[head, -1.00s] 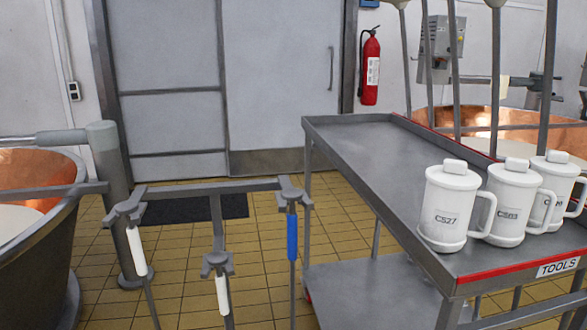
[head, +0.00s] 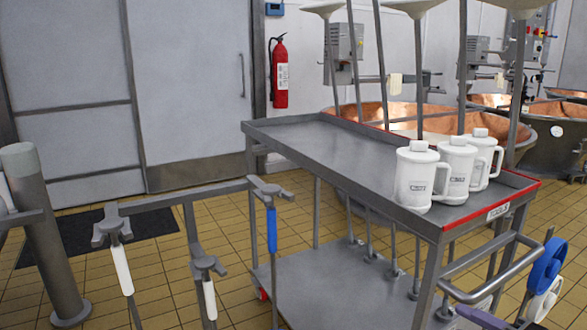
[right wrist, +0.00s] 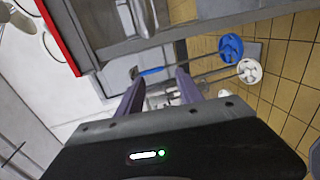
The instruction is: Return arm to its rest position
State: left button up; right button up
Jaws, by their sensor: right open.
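My right gripper (right wrist: 157,83) shows in the right wrist view, its two purple-grey fingers apart with nothing clearly held between them. Behind the fingers are a blue-handled tool (right wrist: 152,71) and parts of the steel trolley (right wrist: 205,20). In the head view a small purple-grey piece at the bottom right edge may be part of this gripper. My left gripper is not in view.
The trolley (head: 300,137) carries three white jugs (head: 413,180) at its near right end. A blue disc tool (head: 549,266) and a white one hang beside it. A rack rail (head: 165,200) stands at left. Copper vats (head: 400,115) stand behind.

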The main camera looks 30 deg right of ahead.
jog(key=w+a+f+m+g, duration=0.1)
jog(key=w+a+f+m, duration=0.25)
jog(key=w+f, duration=0.35)
jog(key=w+a+f+m, duration=0.2)
jog(key=w+f+m, duration=0.25)
jog(key=w, duration=0.45)
jog(key=w+a+f+m+g, duration=0.3)
jog(key=a+f+m+g, duration=0.3)
jog(key=a+f, duration=1.2)
jog(key=s+a+f+m+g+y, duration=0.2)
jog(key=s+a+f+m+g, duration=0.15)
jog(key=s+a+f, duration=0.55)
jog(key=s+a+f+m+g+y, duration=0.1)
jog(key=s+a+f+m+g, duration=0.3)
jog(key=s+a, duration=0.75)
pick_arm(q)
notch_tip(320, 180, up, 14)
jog(key=p, duration=1.4)
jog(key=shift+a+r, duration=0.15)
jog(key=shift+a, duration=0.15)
pick_arm(e)
notch_tip(320, 180, up, 13)
jog(key=shift+w+a+n, duration=0.3)
jog(key=shift+w+n, duration=0.1)
jog(key=shift+n, duration=0.05)
